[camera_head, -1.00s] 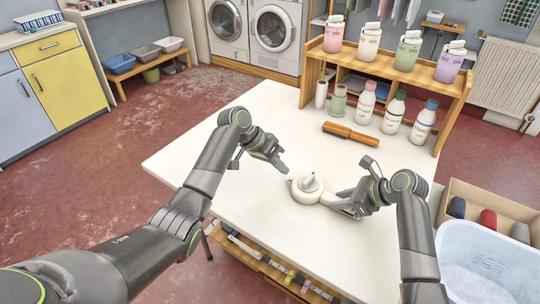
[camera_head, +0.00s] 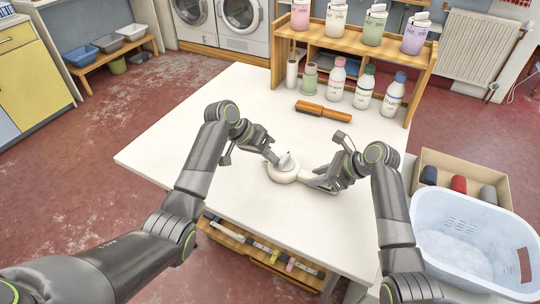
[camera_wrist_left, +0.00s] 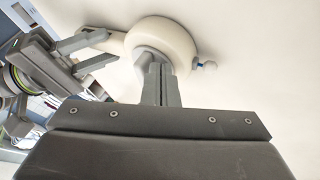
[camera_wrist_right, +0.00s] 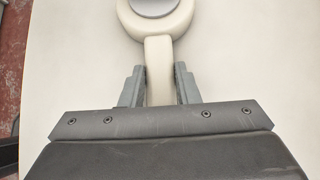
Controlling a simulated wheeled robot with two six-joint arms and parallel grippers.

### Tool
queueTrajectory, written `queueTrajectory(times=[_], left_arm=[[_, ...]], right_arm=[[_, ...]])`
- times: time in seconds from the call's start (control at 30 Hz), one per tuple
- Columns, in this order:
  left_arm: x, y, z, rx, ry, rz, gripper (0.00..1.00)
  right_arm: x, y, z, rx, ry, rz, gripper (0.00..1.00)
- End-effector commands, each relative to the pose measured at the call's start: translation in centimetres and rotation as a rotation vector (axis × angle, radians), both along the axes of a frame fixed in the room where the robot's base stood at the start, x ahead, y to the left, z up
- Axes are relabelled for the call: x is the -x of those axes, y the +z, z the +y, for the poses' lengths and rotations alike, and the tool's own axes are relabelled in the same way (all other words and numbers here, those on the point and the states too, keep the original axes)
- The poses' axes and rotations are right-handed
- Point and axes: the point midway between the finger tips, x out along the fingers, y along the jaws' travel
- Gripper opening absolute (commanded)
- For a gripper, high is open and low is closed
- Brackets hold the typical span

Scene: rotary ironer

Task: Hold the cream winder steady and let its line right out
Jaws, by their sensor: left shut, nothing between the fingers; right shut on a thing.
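The cream winder (camera_head: 280,177) lies on the white table (camera_head: 225,240). It has a round body, a grey top piece and a straight handle (camera_wrist_right: 159,50). My right gripper (camera_head: 314,181) is shut on the handle, a finger on each side. My left gripper (camera_head: 273,157) is shut and empty, its tips at the winder's grey top. In the left wrist view its closed fingers (camera_wrist_left: 160,78) overlap the round body (camera_wrist_left: 178,35); contact is unclear. A small white knob with a blue bit (camera_wrist_left: 206,65) shows beside the body's rim. No pulled-out line is visible.
A brown-handled tool (camera_head: 323,110) and several bottles (camera_head: 336,82) stand or lie toward the back, by a wooden shelf (camera_head: 425,70). A pale blue basket (camera_head: 470,230) and a box of rolls (camera_head: 495,165) are at right. The table's left side is clear.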

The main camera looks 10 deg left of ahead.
Motion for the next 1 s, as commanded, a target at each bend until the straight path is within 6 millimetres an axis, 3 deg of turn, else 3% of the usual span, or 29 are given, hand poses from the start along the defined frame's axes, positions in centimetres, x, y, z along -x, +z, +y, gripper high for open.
queueTrajectory(times=[1.0], left_arm=[[0.86,-0.06,-0.44,0.001,0.207,0.001,0.00]], right_arm=[[0.00,0.01,0.01,0.000,0.000,0.000,0.01]])
